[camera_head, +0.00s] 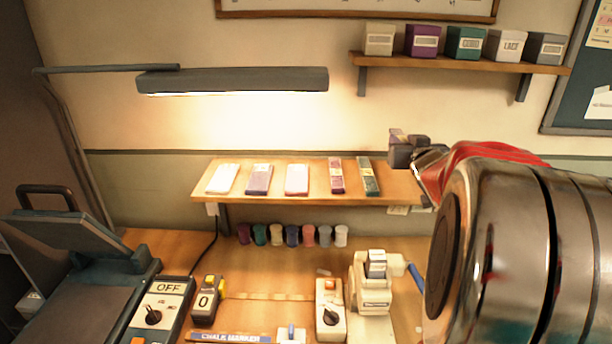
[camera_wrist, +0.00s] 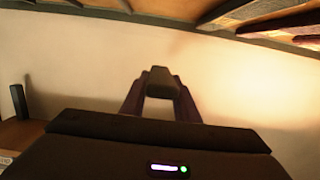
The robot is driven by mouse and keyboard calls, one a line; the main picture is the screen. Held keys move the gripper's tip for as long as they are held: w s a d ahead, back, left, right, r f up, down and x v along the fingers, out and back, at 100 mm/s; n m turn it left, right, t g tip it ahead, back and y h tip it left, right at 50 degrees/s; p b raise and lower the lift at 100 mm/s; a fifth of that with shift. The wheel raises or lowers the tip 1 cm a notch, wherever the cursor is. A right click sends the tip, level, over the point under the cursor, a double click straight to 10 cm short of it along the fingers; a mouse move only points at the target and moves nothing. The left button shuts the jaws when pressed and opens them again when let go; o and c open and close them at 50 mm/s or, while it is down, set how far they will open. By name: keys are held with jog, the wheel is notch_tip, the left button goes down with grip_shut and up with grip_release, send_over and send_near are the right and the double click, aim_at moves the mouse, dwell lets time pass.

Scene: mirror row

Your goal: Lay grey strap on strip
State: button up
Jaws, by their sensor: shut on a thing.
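My gripper (camera_head: 408,152) is raised at the right end of the lower wall shelf (camera_head: 318,190). It is shut on a small dark grey piece, taken to be the grey strap, which shows between the dark fingertips in the wrist view (camera_wrist: 158,82). Much of it is hidden by the fingers. On the shelf lie several flat pieces in a row: a white one (camera_head: 222,179), a purple one (camera_head: 259,179), a pinkish-white one (camera_head: 297,180), a magenta one (camera_head: 336,175) and a green one (camera_head: 368,176). I cannot tell which thing is the strip.
A lamp (camera_head: 235,80) hangs above the shelf. An upper shelf (camera_head: 450,64) bears several labelled boxes. Below are several spools (camera_head: 292,236), a tape measure (camera_head: 206,301), a cream device (camera_head: 371,285) and a switch box (camera_head: 162,305). The shelf's right end looks bare.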

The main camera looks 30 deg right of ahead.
send_over(396, 181)
jog(key=shift+s+f, duration=0.1)
jog(key=shift+f, duration=3)
jog(key=shift+f, duration=1.9)
jog(key=shift+f, duration=0.1)
jog(key=o, duration=1.1)
